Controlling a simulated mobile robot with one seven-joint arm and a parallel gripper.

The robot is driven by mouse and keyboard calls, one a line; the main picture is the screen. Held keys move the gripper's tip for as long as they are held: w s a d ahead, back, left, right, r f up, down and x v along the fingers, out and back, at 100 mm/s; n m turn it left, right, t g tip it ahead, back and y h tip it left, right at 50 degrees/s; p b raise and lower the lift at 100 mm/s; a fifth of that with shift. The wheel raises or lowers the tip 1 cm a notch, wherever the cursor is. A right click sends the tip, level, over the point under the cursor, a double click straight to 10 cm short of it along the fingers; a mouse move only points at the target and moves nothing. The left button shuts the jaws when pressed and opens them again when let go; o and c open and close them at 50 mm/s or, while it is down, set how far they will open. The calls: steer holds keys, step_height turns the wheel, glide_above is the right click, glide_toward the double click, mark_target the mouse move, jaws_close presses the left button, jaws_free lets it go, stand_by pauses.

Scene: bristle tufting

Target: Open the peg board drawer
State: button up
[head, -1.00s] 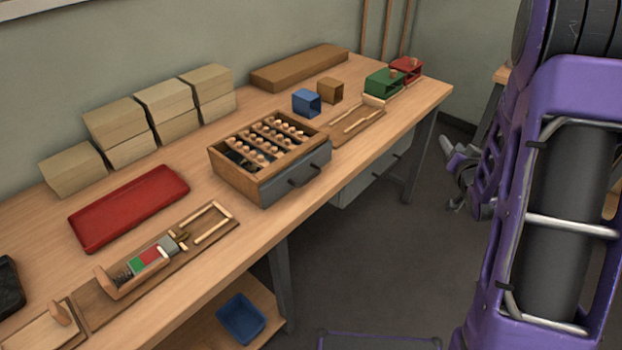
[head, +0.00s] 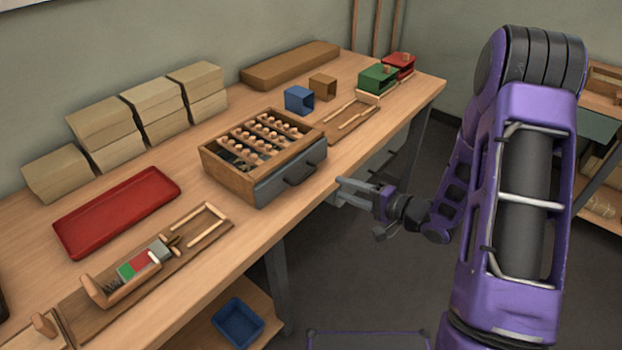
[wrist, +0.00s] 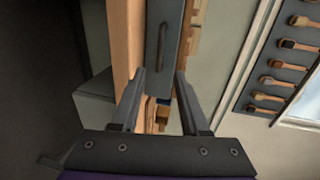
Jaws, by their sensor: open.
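The peg board (head: 215,170) is a wooden box with rows of pegs on its top, standing at the front edge of the table. Its grey drawer (head: 270,188) has a dark bar handle (head: 299,174) and looks closed. My gripper (head: 340,189) is open and empty, to the right of the handle and apart from it, just off the table edge. In the wrist view, the grey drawer front (wrist: 178,18) and its upright-looking handle (wrist: 162,46) lie ahead, beyond and roughly between the fingertips (wrist: 160,74).
The table (head: 215,265) edge runs close by my gripper. Blue (head: 299,100), brown (head: 322,88) and green (head: 378,79) boxes stand behind. A red tray (head: 115,215) lies left. The floor (head: 360,270) in front is clear.

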mark_target(308, 175)
steer(key=b+x, duration=0.1)
steer(key=x, duration=1)
steer(key=shift+w+a, duration=0.1)
steer(key=shift+a, duration=0.05)
jaws_close()
stand_by(0.9)
